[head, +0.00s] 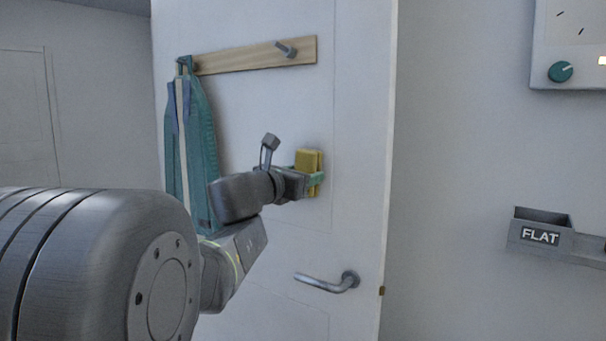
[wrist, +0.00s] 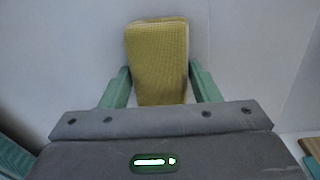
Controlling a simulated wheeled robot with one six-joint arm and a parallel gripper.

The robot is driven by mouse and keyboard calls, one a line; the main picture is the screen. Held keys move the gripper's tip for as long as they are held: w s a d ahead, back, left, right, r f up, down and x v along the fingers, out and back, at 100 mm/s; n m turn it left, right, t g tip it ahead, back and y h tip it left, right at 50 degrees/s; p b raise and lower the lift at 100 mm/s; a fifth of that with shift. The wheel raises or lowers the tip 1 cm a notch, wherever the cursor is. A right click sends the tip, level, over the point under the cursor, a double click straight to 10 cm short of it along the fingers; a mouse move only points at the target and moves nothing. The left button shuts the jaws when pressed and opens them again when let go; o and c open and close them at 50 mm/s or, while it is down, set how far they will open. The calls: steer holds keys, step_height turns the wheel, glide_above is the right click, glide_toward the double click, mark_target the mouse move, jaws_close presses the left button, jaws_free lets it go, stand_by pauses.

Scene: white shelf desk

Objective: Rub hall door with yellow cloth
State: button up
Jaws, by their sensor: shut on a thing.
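The yellow cloth (head: 308,161) is a folded, textured pad, upright in my gripper (head: 316,180) at the face of the hall door (head: 350,130). In the wrist view the cloth (wrist: 157,60) stands between the two green fingers of my gripper (wrist: 160,88), with the pale door surface behind it. My gripper is shut on the cloth. The cloth is at or very close to the door; I cannot tell if it touches. The door is white, with a metal lever handle (head: 328,283) below and to the right of my gripper.
A wooden hook rail (head: 255,56) is on the door above my gripper. A teal garment (head: 202,140) hangs from its left hook, left of my gripper. A grey holder marked FLAT (head: 540,236) and a white panel with a knob (head: 561,72) are on the right wall.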

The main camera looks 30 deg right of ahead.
steer(key=w, duration=0.1)
steer(key=w+a, duration=0.1)
steer(key=w+a+p, duration=0.1)
steer(key=shift+w, duration=0.4)
steer(key=shift+a, duration=0.1)
steer(key=shift+v, duration=2.8)
steer(key=shift+v, duration=1.45)
